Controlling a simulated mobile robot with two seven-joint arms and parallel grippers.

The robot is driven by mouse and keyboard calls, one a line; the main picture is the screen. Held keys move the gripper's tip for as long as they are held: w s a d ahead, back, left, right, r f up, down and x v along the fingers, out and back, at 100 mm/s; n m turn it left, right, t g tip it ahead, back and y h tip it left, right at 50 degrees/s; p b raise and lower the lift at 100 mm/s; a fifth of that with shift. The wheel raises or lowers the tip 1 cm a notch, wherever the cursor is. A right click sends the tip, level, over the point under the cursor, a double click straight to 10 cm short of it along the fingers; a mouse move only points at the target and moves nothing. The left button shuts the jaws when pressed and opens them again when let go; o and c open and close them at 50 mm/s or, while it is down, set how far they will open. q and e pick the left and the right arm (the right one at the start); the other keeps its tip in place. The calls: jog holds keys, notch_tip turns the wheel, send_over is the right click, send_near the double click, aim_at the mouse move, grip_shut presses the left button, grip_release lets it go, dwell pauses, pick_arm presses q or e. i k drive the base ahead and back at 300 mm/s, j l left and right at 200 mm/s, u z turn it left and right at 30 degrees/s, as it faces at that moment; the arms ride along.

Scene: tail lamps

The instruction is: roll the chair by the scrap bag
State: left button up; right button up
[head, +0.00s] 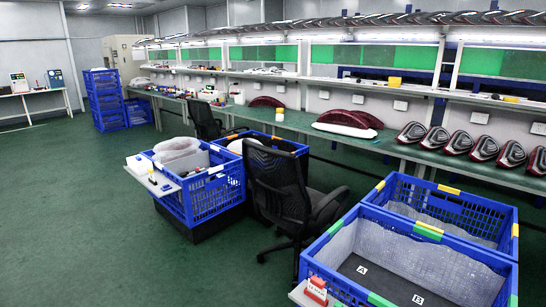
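A black office chair (277,183) with a mesh back, armrests and a wheeled base stands between two groups of blue crates, in front of the long workbench. Its lower right side is partly hidden by the near crate. A second black chair (204,119) stands farther back by the bench. A whitish, bag-like bundle (176,147) lies in the blue crate left of the near chair; I cannot tell whether it is the scrap bag. Neither of my grippers is in view.
A blue crate (212,201) stands left of the near chair, and lined blue crates (333,242) stand at right. The green workbench (412,151) carries several tail lamps (459,143). Stacked blue crates (106,101) stand far back. The green floor (75,210) at left is clear.

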aim_at(298, 209)
jog(key=i+z, duration=0.2)
jog(key=z, duration=0.2)
jog(key=i+j+z, duration=0.2)
jog(key=z, duration=0.2)
jog(key=i+j+z, duration=0.4)
jog(key=i+j, duration=0.2)
jog(key=j, duration=0.2)
jog(key=i+j, duration=0.3)
jog(key=j, duration=0.15)
jog(key=i+j, duration=0.3)
jog(key=j, duration=0.2)
jog(key=i+j, duration=0.35)
jog(key=j+z, duration=0.05)
jog(key=j, duration=0.05)
